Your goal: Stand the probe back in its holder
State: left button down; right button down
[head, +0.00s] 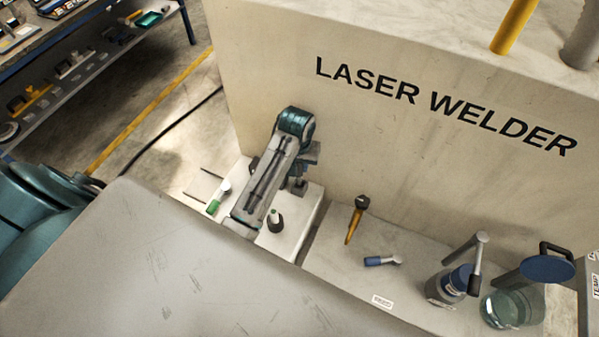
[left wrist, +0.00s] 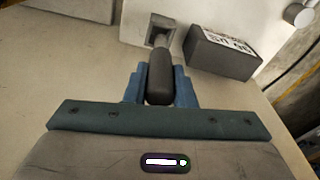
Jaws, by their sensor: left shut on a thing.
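My left gripper (head: 303,176) is partly hidden by its own arm in the head view, low over a pale block (head: 290,232) in front of the welder cabinet. In the left wrist view its blue fingers (left wrist: 160,88) are shut on the dark rounded handle of the probe (left wrist: 160,72). The probe's pale shaft points away from me at a square dark opening (left wrist: 161,30) in a white block (left wrist: 135,24), apparently the holder. Whether the tip is inside the opening or just in front cannot be told. My right gripper is not in view.
A dark labelled box (left wrist: 223,53) stands close right of the opening. The welder cabinet (head: 400,150) walls the back.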

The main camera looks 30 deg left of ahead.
aim_at(299, 173)
pick_arm(q)
notch_tip(299, 173, down, 4)
jog(key=shift+d+f, duration=0.1)
jog(key=shift+f, duration=0.15)
jog(key=shift+w+f, duration=0.25)
jog(key=shift+f, duration=0.2)
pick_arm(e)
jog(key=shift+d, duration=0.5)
pick_arm(q)
jog(key=c, duration=1.2)
grip_release()
jog(key=shift+f, duration=0.1)
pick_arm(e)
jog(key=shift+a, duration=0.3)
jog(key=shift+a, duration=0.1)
